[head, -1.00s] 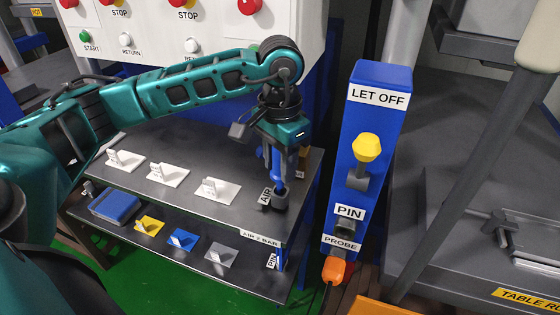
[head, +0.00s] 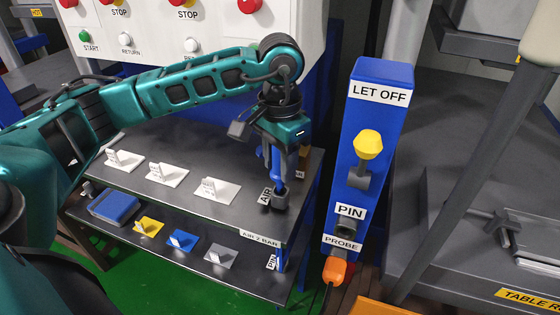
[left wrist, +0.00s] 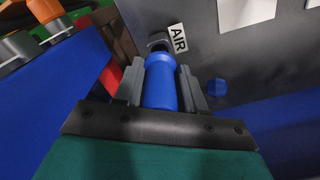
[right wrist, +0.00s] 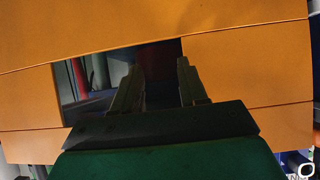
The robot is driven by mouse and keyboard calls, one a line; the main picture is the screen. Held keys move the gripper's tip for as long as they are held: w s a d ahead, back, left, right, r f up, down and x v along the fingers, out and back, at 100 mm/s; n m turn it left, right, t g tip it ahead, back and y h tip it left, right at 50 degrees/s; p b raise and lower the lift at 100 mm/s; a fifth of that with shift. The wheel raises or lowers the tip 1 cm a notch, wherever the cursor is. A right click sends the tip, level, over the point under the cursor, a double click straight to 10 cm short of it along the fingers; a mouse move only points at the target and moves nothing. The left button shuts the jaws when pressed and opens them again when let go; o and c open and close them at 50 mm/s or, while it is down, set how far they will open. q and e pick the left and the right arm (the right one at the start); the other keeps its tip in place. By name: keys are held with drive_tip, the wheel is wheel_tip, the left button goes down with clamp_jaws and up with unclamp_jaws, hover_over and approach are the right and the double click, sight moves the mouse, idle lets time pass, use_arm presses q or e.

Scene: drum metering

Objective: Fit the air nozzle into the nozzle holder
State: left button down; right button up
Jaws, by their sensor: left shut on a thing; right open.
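The air nozzle (head: 275,167) is a blue cylinder, roughly upright over the right end of the upper shelf. My left gripper (head: 279,168) is shut on it from above; the left wrist view shows the nozzle (left wrist: 161,84) between both fingers. The nozzle holder (head: 281,202) is a small dark block beside the AIR label, directly below the nozzle. It shows in part in the left wrist view (left wrist: 158,44), at the nozzle's far end. I cannot tell how deep the nozzle sits in it. My right gripper (right wrist: 160,85) is open and empty, in front of orange panels.
A blue LET OFF post (head: 375,120) with a yellow knob stands just right of the shelf. An orange probe (head: 334,270) hangs low on it. White label stands (head: 214,190) line the upper shelf (head: 150,215); coloured ones and a blue box (head: 115,206) are below.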

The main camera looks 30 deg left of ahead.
drive_tip(key=shift+s+f, duration=0.15)
drive_tip(key=shift+f, duration=0.15)
use_arm(q)
drive_tip(key=shift+f+b, duration=2.05)
drive_tip(key=shift+f, duration=0.05)
use_arm(e)
drive_tip(key=shift+f, duration=1.9)
use_arm(q)
drive_tip(key=c, duration=0.6)
unclamp_jaws()
wheel_tip(320, 180, up, 13)
drive_tip(key=shift+p, duration=1)
use_arm(e)
drive_tip(key=r, duration=0.1)
drive_tip(key=a+r, duration=0.1)
drive_tip(key=w+r, duration=0.1)
drive_tip(key=r, duration=0.1)
drive_tip(key=shift+a, duration=0.15)
